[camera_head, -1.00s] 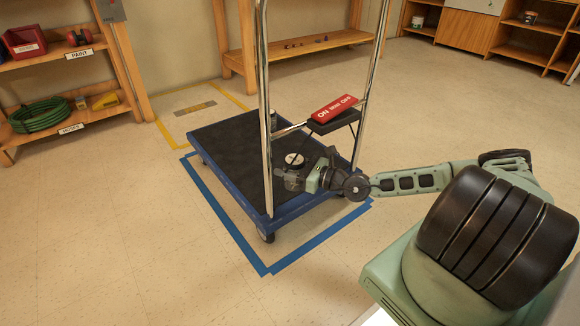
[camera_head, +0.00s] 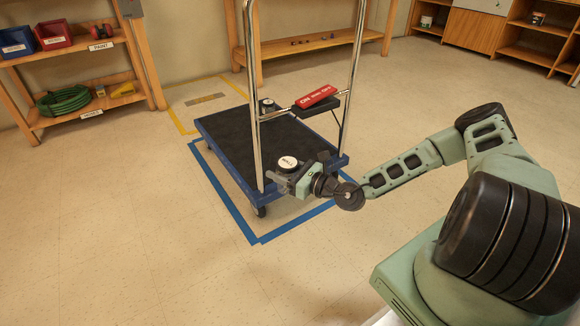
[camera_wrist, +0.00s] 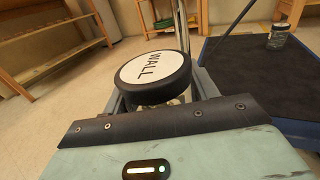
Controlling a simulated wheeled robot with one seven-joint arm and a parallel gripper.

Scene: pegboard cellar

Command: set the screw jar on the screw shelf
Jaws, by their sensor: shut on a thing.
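My gripper (camera_head: 286,183) is shut on a jar with a black lid (camera_head: 287,162) and a white round label. In the wrist view this held jar (camera_wrist: 153,76) reads "WALL" on its lid; most of its body is hidden below the lid. It appears upright, close to the trolley's handle-side edge in the picture. A second jar (camera_head: 267,105), clear-sided in the wrist view (camera_wrist: 278,37), stands on the trolley deck; its label is not readable. I cannot make out any shelf marked for screws.
Left shelves (camera_head: 60,58) carry bins and a green hose (camera_head: 64,100). A wooden bench (camera_head: 310,45) stands behind. Floor at front left is clear.

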